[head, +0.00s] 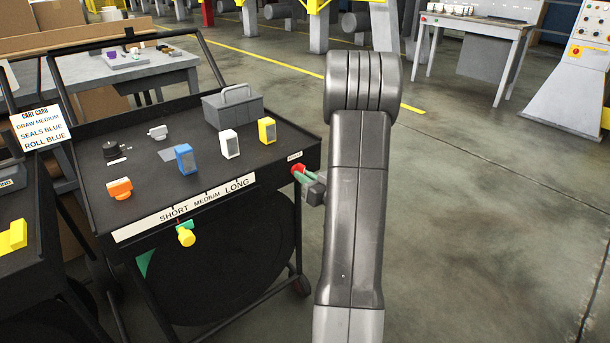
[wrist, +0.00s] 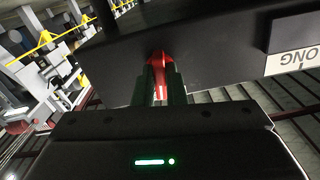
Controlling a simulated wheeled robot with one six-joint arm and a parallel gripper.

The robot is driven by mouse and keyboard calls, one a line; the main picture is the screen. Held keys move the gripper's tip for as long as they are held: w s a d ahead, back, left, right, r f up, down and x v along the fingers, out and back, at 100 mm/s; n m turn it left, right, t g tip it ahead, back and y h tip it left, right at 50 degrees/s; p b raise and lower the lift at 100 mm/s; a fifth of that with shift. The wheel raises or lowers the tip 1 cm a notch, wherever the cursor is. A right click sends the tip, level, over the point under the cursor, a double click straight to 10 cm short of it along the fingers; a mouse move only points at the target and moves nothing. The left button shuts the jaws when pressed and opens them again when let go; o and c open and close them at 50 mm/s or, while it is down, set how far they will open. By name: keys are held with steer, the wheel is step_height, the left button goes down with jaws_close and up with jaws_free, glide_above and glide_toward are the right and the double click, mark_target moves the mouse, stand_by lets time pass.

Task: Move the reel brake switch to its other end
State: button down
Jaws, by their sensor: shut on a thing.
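The reel brake switch is a small red lever (head: 299,168) on the front of the black cart at its right end, just below a small white label. It also shows in the wrist view as a red lever (wrist: 157,64) standing out from the cart's dark front face. My gripper (head: 305,175) is at the switch, with its fingers on both sides of the red lever. In the wrist view my gripper (wrist: 158,88) is shut on it. The fingers hide part of the lever, and I cannot tell which end it stands at.
The black cart (head: 85,150) carries orange, blue, white and yellow blocks and a grey toolbox (head: 233,108). A yellow knob (head: 186,237) sticks out below the length label strip (head: 185,208). My arm covers the middle right. Open floor (head: 460,200) lies to the right.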

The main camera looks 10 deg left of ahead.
steer(key=m+p, duration=0.1)
steer(key=m, duration=0.3)
steer(key=shift+m, duration=0.4)
steer(key=shift+p, duration=0.3)
steer(key=c, duration=1.5)
jaws_free()
steer(key=p+v, duration=0.1)
steer(key=v, duration=1.2)
steer(key=shift+s+d, duration=0.25)
steer(key=shift+s, duration=0.05)
steer(key=b+x, duration=0.1)
steer(key=x, duration=1.2)
steer(key=shift+w+a, duration=0.25)
steer(key=shift+a, duration=0.05)
